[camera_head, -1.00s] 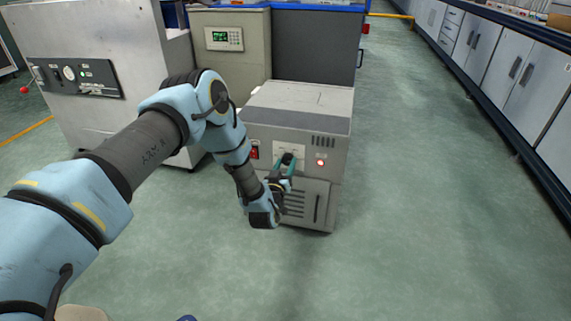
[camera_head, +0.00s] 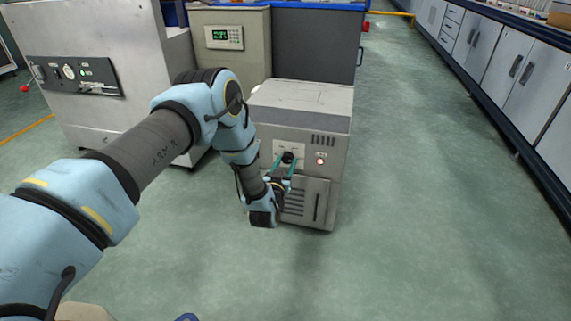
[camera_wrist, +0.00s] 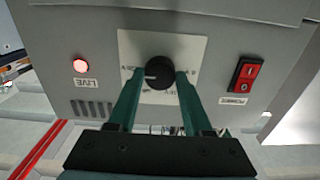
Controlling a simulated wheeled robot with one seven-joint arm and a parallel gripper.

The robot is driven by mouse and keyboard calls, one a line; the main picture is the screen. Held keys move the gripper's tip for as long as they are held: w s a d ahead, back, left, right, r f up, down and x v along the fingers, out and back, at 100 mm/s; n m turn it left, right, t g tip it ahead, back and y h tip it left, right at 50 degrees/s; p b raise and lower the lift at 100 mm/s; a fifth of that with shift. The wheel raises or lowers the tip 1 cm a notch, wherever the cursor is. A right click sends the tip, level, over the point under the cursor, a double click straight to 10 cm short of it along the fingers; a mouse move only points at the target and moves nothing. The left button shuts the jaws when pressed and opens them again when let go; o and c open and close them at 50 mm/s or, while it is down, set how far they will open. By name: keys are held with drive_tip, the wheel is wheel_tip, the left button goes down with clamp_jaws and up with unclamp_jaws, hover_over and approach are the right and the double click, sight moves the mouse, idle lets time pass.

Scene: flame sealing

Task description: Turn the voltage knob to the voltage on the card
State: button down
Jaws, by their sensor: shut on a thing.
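The voltage knob (camera_wrist: 160,72) is a round black dial on a white plate (camera_wrist: 200,50) on the grey machine's front (camera_head: 320,190). The wrist view shows it upside down, with a pale pointer mark toward the picture's left. Printed labels surround the knob but are too small to read surely. My gripper (camera_wrist: 160,75) has its two green fingers on either side of the knob, shut on it. The head view also shows my gripper (camera_head: 287,160) at the knob (camera_head: 288,157). I cannot make out a voltage card.
A lamp marked LIVE (camera_wrist: 81,65) glows red on the panel, also visible in the head view (camera_head: 320,158). A red power switch (camera_wrist: 246,74) is on the knob's other side. A cabinet with a green display (camera_head: 223,37) stands behind. Floor at right is clear.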

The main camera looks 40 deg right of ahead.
drive_tip(key=shift+c, duration=1.6)
unclamp_jaws()
drive_tip(key=p+v, duration=0.2)
drive_tip(key=v, duration=0.9)
drive_tip(key=shift+w, duration=0.1)
